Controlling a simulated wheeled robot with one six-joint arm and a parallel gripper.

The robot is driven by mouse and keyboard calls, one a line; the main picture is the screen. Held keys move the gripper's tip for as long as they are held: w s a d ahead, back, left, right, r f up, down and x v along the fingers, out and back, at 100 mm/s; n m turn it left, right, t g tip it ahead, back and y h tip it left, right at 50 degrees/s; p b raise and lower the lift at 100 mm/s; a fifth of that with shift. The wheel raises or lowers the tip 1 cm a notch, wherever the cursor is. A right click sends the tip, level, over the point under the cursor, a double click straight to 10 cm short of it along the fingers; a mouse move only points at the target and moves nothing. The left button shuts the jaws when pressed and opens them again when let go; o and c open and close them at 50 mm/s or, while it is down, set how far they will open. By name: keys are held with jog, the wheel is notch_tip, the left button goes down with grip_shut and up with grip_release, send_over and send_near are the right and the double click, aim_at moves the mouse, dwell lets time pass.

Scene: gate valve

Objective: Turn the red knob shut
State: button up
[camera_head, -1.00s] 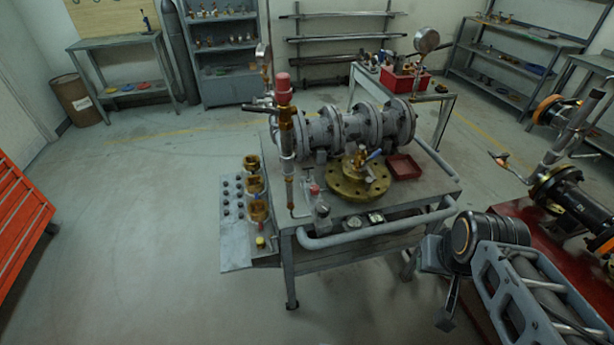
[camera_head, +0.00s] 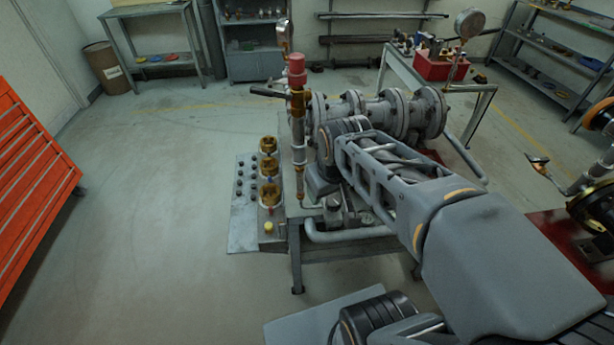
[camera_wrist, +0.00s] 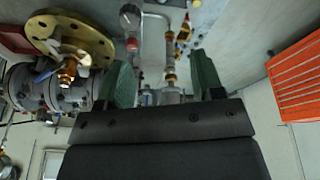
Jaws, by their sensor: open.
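In the head view a red cylindrical cap (camera_head: 297,68) tops the upright brass-and-steel pipe (camera_head: 298,115) at the bench's left end. In the wrist view, a small red knob (camera_wrist: 132,45) sits beside a round gauge-like fitting (camera_wrist: 131,17). I cannot tell for sure which red part is the knob. My gripper (camera_wrist: 160,62) is open, its two green fingers apart, with no object held between them. The small red knob lies beyond the left finger, apart from it. In the head view my arm hides that knob and I cannot make out the fingers.
Grey flanged pipework (camera_head: 380,112) lies along the bench behind my arm. A brass flange (camera_wrist: 68,38) shows in the wrist view. A control panel (camera_head: 243,190) with brass rings (camera_head: 268,168) is at the bench's left. An orange-red cabinet (camera_head: 32,170) stands far left; the floor between is clear.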

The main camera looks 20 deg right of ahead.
jog(key=w+d+f+n+g+b, duration=0.2)
jog(key=w+d+f+n, duration=0.15)
jog(key=w+n, duration=0.45)
jog(key=w+d+f+n+g+b, duration=0.15)
jog(key=w+d+n, duration=0.3)
jog(key=w, duration=0.65)
jog(key=f, duration=1.3)
jog(key=shift+w+d+f, duration=0.1)
jog(key=shift+d+f, duration=0.25)
jog(key=shift+d, duration=0.05)
jog(key=shift+c, duration=0.4)
jog(key=c, duration=0.8)
jog(key=shift+d, duration=0.15)
jog(key=shift+c, duration=0.2)
jog(key=shift+m, duration=0.25)
